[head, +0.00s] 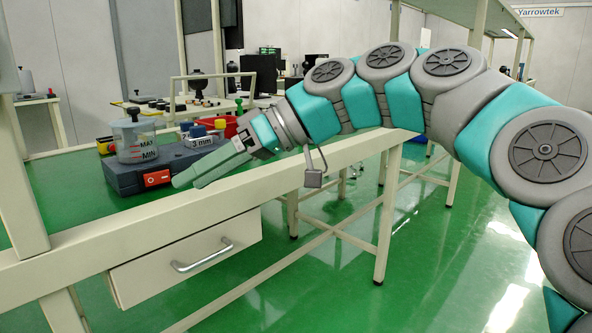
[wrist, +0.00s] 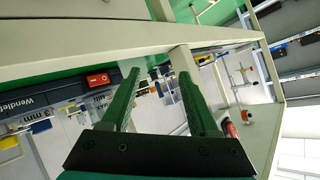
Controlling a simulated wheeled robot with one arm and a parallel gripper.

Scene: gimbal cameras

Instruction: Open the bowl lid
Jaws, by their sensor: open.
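A clear bowl (head: 136,143) marked MAX and MIN sits upright on a dark blue-grey base (head: 122,180) on the bench. Its lid (head: 132,122), with a small knob on top, is on the bowl. A red switch (head: 157,178) is on the front of the base and also shows in the wrist view (wrist: 97,79). My gripper (head: 186,184) is in front of and to the right of the base, pointing left, low near the bench's front edge. In the wrist view its two fingers (wrist: 158,78) are apart with nothing held between them. I cannot make out the lid there.

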